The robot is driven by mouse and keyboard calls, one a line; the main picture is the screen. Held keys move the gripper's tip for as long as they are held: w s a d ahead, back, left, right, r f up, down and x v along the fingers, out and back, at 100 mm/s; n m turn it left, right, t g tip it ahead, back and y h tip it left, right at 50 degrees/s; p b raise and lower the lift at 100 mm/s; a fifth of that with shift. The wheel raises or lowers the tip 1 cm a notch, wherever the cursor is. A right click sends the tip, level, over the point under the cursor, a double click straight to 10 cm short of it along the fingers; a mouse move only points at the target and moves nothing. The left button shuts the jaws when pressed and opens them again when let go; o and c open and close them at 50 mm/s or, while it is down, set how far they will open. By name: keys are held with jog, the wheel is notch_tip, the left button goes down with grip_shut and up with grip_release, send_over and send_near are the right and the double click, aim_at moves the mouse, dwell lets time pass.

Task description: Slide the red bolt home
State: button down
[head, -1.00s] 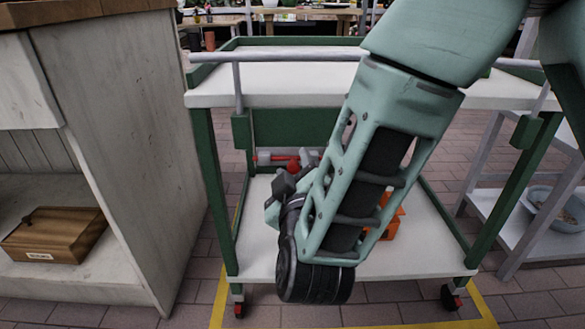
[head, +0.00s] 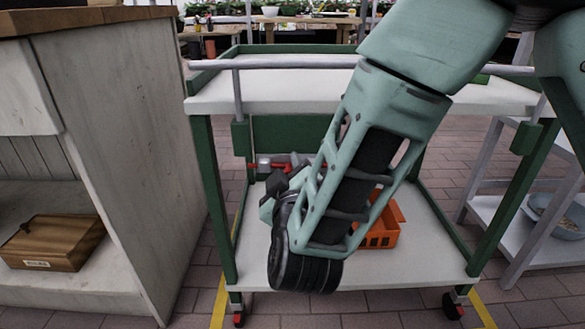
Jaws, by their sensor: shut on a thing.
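The red bolt (head: 281,165) is low at the back of the green and white cart, above its lower shelf. It runs sideways through a pale grey block (head: 263,166), and a short red end shows left of that block. My gripper (head: 278,180) reaches down in front of the bolt, just right of the block. It is shut on what looks like the bolt; the fingers and wrist hide the exact contact and part of the bolt's right side.
An orange crate (head: 382,236) sits on the lower shelf (head: 400,265), right of my wrist. A pale cabinet (head: 130,150) with a wooden box (head: 52,242) stands at left.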

aim_at(270, 167)
jog(key=shift+a+p, duration=0.35)
jog(key=shift+a, duration=1.3)
jog(key=c, duration=1.3)
grip_release()
jog(key=shift+a, duration=0.1)
jog(key=shift+o, duration=0.2)
jog(key=s+d+p, duration=0.1)
jog(key=s+p, duration=0.3)
jog(key=s, duration=1.3)
jog(key=shift+s+p, duration=0.2)
jog(key=shift+p, duration=0.2)
